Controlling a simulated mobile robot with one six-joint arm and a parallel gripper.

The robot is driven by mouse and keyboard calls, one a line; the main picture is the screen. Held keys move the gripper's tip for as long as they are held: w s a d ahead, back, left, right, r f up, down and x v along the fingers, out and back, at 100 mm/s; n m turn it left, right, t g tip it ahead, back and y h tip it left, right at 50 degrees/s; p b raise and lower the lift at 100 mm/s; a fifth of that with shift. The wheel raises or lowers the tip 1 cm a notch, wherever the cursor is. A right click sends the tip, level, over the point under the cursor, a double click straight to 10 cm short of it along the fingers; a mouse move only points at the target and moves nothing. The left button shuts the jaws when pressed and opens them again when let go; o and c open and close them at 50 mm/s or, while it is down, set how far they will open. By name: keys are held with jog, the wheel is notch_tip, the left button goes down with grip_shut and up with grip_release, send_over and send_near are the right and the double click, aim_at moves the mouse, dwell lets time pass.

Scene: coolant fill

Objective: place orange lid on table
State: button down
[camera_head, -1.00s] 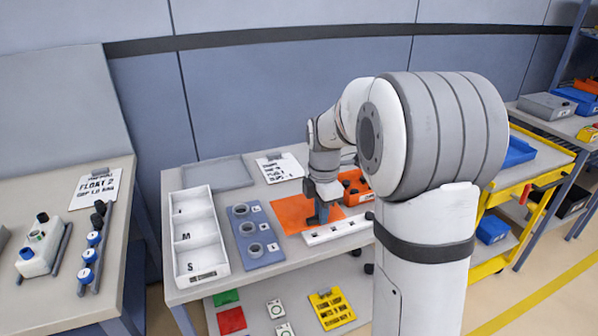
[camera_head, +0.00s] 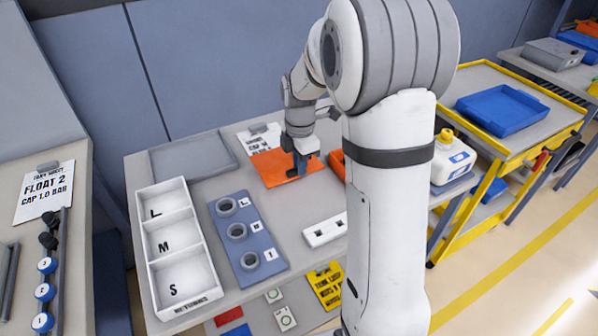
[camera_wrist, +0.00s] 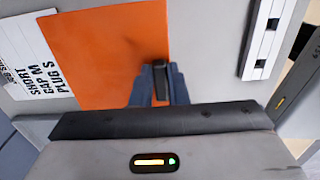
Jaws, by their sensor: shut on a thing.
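The orange lid (camera_head: 268,172) is a flat square panel over the back of the grey table (camera_head: 200,310). My gripper (camera_head: 300,172) is at its right part, pointing down. In the wrist view the gripper (camera_wrist: 158,95) is shut on a dark upright piece, apparently the lid's handle (camera_wrist: 161,78). The orange lid (camera_wrist: 105,50) spreads left and up from the fingers there. Its edge overlaps the printed sheet (camera_wrist: 35,65). I cannot tell whether its underside touches the table. My arm hides part of the table's right side.
A white L/M/S tray (camera_head: 172,310) and a blue plate (camera_head: 222,262) with rings stand left and front. A white slotted bar (camera_head: 325,230) lies in front of the lid. An orange box (camera_head: 337,160) is just right of it. A white jug (camera_head: 452,158) stands farther right.

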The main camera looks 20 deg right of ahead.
jog(key=shift+s+f, duration=0.15)
jog(key=shift+f, duration=2.4)
jog(key=shift+f, duration=0.1)
jog(key=c, duration=1.4)
grip_release()
